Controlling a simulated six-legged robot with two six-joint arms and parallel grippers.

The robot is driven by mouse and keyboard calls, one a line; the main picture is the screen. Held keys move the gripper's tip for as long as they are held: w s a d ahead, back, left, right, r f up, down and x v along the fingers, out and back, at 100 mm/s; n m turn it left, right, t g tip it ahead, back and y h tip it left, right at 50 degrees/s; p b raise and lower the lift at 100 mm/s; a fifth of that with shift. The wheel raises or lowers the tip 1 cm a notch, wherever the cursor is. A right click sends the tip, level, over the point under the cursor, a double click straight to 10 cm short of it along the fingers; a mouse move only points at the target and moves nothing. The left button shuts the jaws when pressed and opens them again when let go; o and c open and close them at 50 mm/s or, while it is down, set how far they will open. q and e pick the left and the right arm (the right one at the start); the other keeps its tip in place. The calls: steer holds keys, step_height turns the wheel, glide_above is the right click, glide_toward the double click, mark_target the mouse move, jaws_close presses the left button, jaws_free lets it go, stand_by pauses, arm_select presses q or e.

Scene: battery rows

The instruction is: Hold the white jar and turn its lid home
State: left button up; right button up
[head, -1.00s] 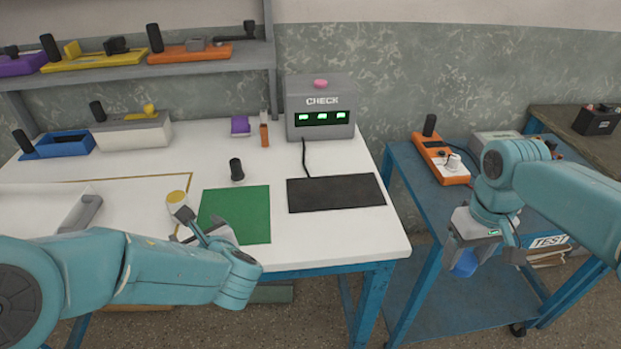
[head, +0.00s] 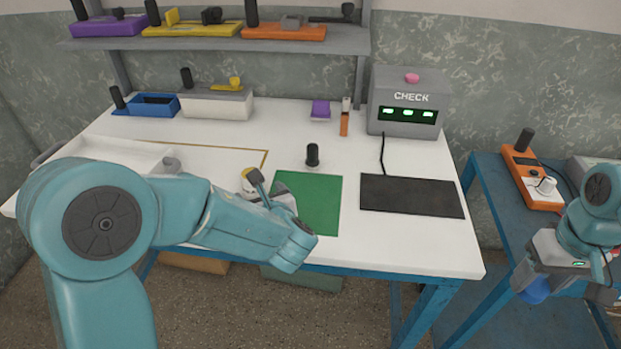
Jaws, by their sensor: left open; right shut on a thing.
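The white jar (head: 247,176) with a yellowish top stands on the white table, just left of the green mat. It is small and partly hidden by my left gripper. My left gripper (head: 257,187) is open, with a dark finger in front of the jar; I cannot tell whether it touches. My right gripper (head: 540,277) is shut on a blue round thing (head: 536,292), held low beside the blue cart at the right. Most of that thing is hidden, and I cannot tell if it is the lid.
The green mat (head: 312,205) has a black upright cylinder (head: 312,155) behind it. A black pad (head: 412,196) lies in front of the grey CHECK box (head: 408,122). A white tray (head: 115,155) is at left. The blue cart (head: 490,185) carries an orange holder (head: 528,180).

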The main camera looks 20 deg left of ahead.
mark_target(256, 190)
arm_select(q)
steer(key=x, duration=0.4)
steer(key=shift+w+a+f, duration=0.1)
steer(key=shift+f, duration=0.05)
steer(key=x, duration=0.5)
steer(key=shift+w+a, duration=0.1)
steer(key=c, duration=1.1)
